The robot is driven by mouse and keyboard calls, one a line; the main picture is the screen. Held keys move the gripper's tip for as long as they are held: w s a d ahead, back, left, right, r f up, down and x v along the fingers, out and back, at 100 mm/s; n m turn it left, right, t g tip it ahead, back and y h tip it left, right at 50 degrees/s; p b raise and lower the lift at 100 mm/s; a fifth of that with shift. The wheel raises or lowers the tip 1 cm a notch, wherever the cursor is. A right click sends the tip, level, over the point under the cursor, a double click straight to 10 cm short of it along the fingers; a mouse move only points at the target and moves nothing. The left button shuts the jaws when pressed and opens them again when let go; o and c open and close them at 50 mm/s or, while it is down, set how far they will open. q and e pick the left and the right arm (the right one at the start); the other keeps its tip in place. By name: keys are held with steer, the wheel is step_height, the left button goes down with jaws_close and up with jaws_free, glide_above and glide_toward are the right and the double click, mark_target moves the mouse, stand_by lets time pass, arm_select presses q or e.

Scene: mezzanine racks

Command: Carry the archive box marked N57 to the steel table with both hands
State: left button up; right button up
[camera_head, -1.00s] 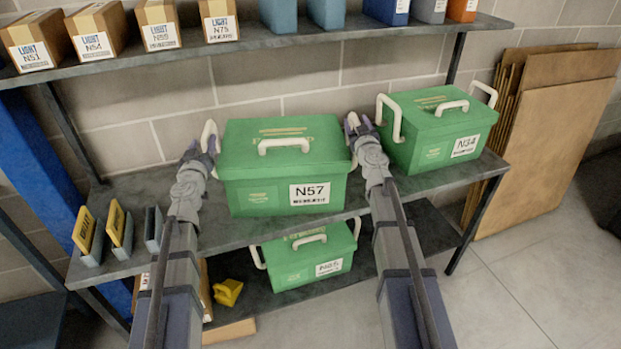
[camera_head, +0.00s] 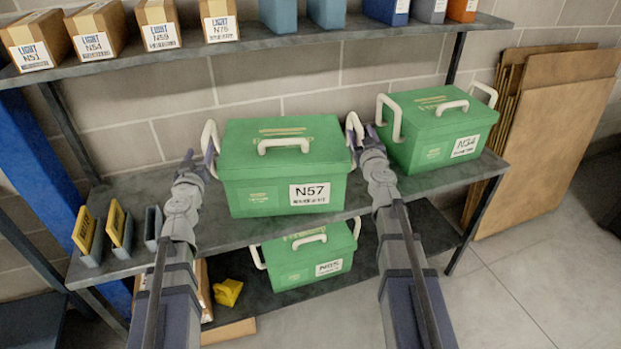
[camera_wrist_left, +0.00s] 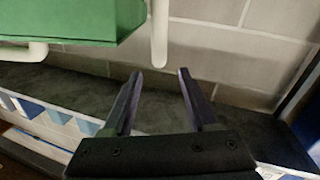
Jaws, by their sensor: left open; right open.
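The green archive box marked N57 (camera_head: 284,165) sits upright on the middle shelf, with its lid on and a white handle at each side. My left gripper (camera_head: 199,160) is open beside the box's left handle (camera_head: 208,140). In the left wrist view, the handle (camera_wrist_left: 159,35) hangs just beyond the open fingertips (camera_wrist_left: 160,72), with nothing between the fingers. My right gripper (camera_head: 366,138) is open beside the box's right handle (camera_head: 354,128); whether it touches the handle I cannot tell. The steel table is not identifiable in view.
A green box marked N34 (camera_head: 436,130) stands close to my right gripper on the same shelf. Another green box (camera_head: 308,258) is on the shelf below. Small cartons (camera_head: 160,24) line the upper shelf (camera_head: 270,41). Yellow-and-grey holders (camera_head: 118,232) stand at left.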

steer(key=s, duration=0.5)
steer(key=shift+s, duration=0.35)
arm_select(q)
steer(key=shift+s, duration=0.1)
arm_select(e)
steer(key=shift+w, duration=0.1)
arm_select(q)
steer(key=s+a, duration=0.1)
steer(key=s, duration=0.4)
steer(key=shift+s+a, duration=0.35)
steer(key=shift+s, duration=0.05)
arm_select(e)
steer(key=s+d, duration=0.1)
steer(key=s, duration=0.5)
steer(key=shift+d, duration=0.4)
